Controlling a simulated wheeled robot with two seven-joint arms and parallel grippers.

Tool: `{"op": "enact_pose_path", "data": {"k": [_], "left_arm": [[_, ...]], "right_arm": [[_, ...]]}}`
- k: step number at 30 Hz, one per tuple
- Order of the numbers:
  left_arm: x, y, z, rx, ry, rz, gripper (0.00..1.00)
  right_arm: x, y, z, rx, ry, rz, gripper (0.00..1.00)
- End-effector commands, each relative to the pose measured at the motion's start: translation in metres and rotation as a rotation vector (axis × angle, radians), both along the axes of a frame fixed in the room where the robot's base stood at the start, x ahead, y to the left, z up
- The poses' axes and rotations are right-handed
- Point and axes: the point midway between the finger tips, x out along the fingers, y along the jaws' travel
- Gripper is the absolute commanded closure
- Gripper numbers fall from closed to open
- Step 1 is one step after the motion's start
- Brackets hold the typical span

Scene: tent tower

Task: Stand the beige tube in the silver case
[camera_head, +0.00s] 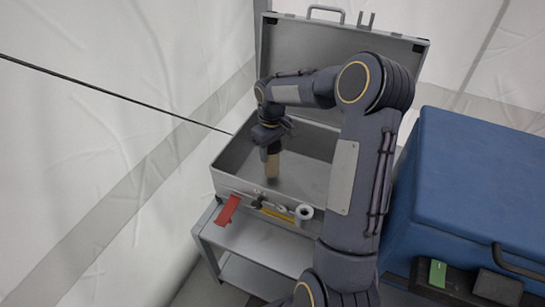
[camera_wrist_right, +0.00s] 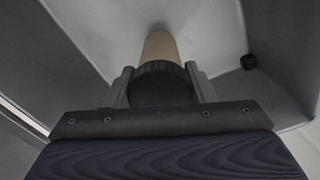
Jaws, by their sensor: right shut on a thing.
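The silver case (camera_head: 224,180) stands open on a small grey table, its lid (camera_head: 310,45) raised at the back. My right gripper (camera_head: 271,150) points down inside the case and is shut on the beige tube (camera_head: 272,166). The tube is about upright below the fingers, in the left part of the case. In the right wrist view the tube (camera_wrist_right: 160,46) extends from a dark ribbed part between the two fingers toward a grey surface. I cannot tell whether its lower end touches the case floor. My left gripper is not in view.
A red object (camera_head: 228,210), a yellow tool (camera_head: 277,214) and a white roll (camera_head: 304,212) are at the case's front edge. A grey table (camera_head: 255,240) is below. A large blue box (camera_head: 480,180) stands at the right.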

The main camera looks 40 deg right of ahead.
Motion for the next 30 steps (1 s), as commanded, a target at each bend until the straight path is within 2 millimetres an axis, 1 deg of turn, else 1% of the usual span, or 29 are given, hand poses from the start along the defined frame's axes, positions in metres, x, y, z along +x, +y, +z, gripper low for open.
{"op": "enact_pose_path", "data": {"k": [1, 4, 12, 16, 17, 18, 21, 30], "left_arm": [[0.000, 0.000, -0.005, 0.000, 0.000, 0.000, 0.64], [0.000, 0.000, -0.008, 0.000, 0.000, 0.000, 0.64], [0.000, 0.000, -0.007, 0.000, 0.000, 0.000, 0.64], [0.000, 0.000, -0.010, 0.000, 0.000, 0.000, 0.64], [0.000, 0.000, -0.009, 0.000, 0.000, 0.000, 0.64], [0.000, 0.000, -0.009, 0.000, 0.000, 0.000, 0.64], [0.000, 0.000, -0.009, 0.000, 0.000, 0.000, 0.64], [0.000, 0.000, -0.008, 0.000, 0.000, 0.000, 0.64]], "right_arm": [[-0.002, 0.000, -0.013, 0.002, 0.005, -0.001, 0.90], [-0.002, 0.000, -0.025, 0.003, 0.004, -0.001, 0.90], [-0.002, 0.000, -0.026, 0.001, 0.003, -0.001, 0.90], [-0.002, 0.000, -0.030, 0.001, 0.003, -0.001, 0.90], [-0.002, 0.000, -0.029, 0.001, 0.004, -0.002, 0.47], [-0.002, 0.000, -0.029, 0.001, 0.004, -0.002, 0.42], [-0.002, 0.000, -0.029, 0.001, 0.004, -0.002, 0.29], [-0.002, 0.000, -0.027, 0.001, 0.003, -0.002, 0.29]]}}
